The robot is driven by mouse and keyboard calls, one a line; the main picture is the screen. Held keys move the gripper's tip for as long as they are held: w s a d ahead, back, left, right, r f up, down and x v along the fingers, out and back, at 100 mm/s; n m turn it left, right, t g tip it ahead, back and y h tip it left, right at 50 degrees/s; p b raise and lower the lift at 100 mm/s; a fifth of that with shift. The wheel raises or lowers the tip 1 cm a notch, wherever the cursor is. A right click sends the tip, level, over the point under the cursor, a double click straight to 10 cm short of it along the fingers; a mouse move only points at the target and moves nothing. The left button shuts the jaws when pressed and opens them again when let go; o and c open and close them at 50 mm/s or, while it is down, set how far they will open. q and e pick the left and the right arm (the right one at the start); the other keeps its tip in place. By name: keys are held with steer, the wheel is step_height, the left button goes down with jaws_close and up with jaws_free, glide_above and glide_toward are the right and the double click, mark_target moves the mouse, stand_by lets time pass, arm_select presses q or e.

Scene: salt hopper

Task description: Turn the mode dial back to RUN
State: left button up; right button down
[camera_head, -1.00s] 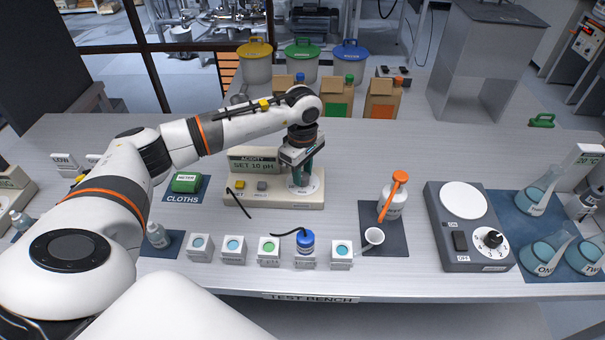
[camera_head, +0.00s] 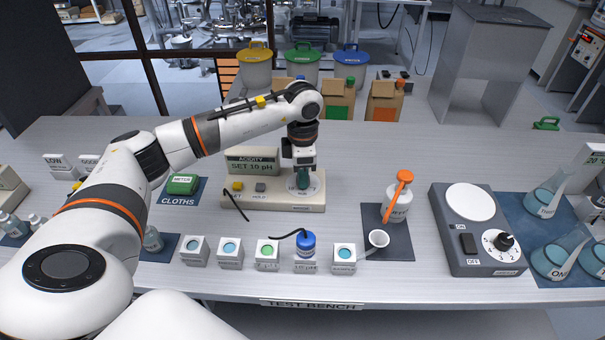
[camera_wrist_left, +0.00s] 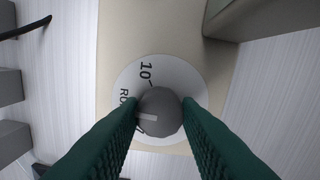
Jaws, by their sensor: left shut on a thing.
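The acidity meter (camera_head: 274,203) is a beige box with a display (camera_head: 252,166) reading "SET 10 pH". Its mode dial is a grey round knob on a white disc at the right end, mostly covered by my gripper in the head view. In the left wrist view the knob (camera_wrist_left: 160,112) shows a pale pointer line toward the left, near the partly hidden "RU…" lettering; "10" is printed above it. My left gripper (camera_head: 303,180) points down and its green fingers (camera_wrist_left: 160,118) are shut on the knob's two sides. My right gripper is not in view.
A blue-capped probe (camera_head: 306,246) stands in front of the meter among several small sample cups. Bare bench lies behind the meter.

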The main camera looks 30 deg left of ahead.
arm_select(q)
steer(key=shift+r+n, duration=0.1)
steer(key=shift+n, duration=0.2)
steer(key=o, duration=1)
steer(key=shift+c, duration=0.2)
step_height(320, 180, up, 12)
steer(key=b, duration=0.2)
